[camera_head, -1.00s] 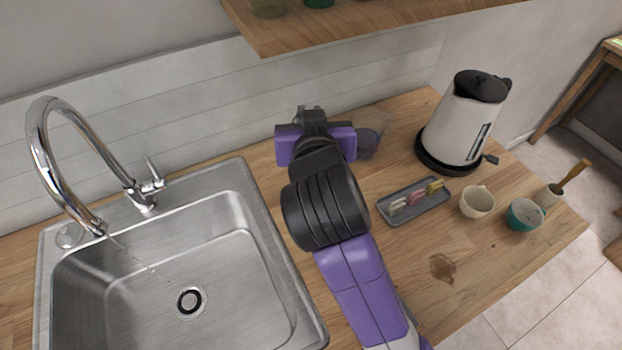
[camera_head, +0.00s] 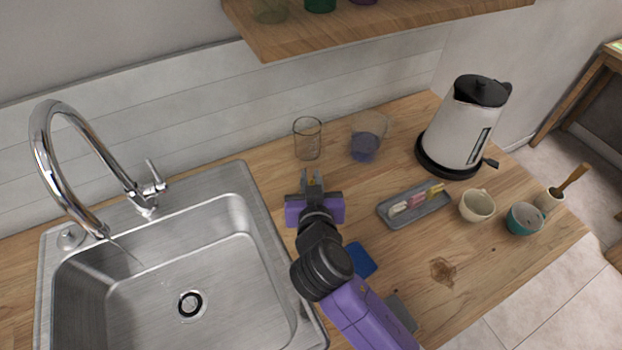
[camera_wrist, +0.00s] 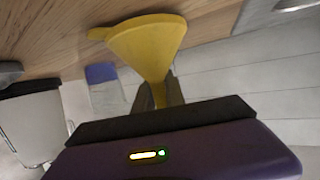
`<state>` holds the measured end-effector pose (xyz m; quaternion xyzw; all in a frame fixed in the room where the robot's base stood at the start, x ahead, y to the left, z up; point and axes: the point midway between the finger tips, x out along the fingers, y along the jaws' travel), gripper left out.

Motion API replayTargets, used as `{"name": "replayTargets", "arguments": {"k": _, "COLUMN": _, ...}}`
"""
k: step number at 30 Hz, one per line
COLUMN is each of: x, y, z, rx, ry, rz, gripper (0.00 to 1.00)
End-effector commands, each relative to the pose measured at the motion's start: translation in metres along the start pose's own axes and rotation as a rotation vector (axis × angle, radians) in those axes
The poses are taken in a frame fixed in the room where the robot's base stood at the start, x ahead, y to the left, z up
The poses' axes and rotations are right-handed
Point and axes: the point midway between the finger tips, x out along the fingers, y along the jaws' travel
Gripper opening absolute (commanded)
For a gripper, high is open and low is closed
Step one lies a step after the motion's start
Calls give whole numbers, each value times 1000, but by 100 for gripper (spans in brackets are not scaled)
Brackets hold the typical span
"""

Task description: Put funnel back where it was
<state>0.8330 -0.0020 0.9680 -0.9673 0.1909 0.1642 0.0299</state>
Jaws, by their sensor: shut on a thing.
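The yellow funnel (camera_wrist: 147,45) is in my gripper in the wrist view, its wide cone beyond the fingertips and its narrow stem between the fingers. My gripper (camera_wrist: 160,92) is shut on the stem. In the head view my gripper (camera_head: 312,180) is over the counter, right of the sink and in front of an empty clear glass beaker (camera_head: 307,139).
A clear vessel with purple liquid (camera_head: 366,140) stands right of the beaker. A grey tray (camera_head: 408,217), kettle (camera_head: 463,125), cream cup (camera_head: 477,205) and teal cup (camera_head: 525,219) are farther right. A blue flat item (camera_head: 361,261) lies beside my arm. A shelf (camera_head: 380,25) overhangs the back.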

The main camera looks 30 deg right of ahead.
Motion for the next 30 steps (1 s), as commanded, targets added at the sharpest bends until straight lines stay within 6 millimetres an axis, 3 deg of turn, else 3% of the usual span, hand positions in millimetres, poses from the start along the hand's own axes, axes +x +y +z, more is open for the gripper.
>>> {"name": "replayTargets", "arguments": {"k": 13, "x": 3, "y": 0, "z": 8, "rx": 0, "ry": 1, "rz": 1, "gripper": 0}}
{"name": "replayTargets", "arguments": {"k": 14, "x": 3, "y": 0, "z": 7, "rx": 1, "ry": 1, "rz": 1, "gripper": 17}}
{"name": "replayTargets", "arguments": {"k": 17, "x": 2, "y": 0, "z": 6, "rx": 0, "ry": 1, "rz": 1, "gripper": 36}}
{"name": "replayTargets", "arguments": {"k": 30, "x": -1, "y": 0, "z": 3, "rx": -1, "ry": 1, "rz": 0, "gripper": 37}}
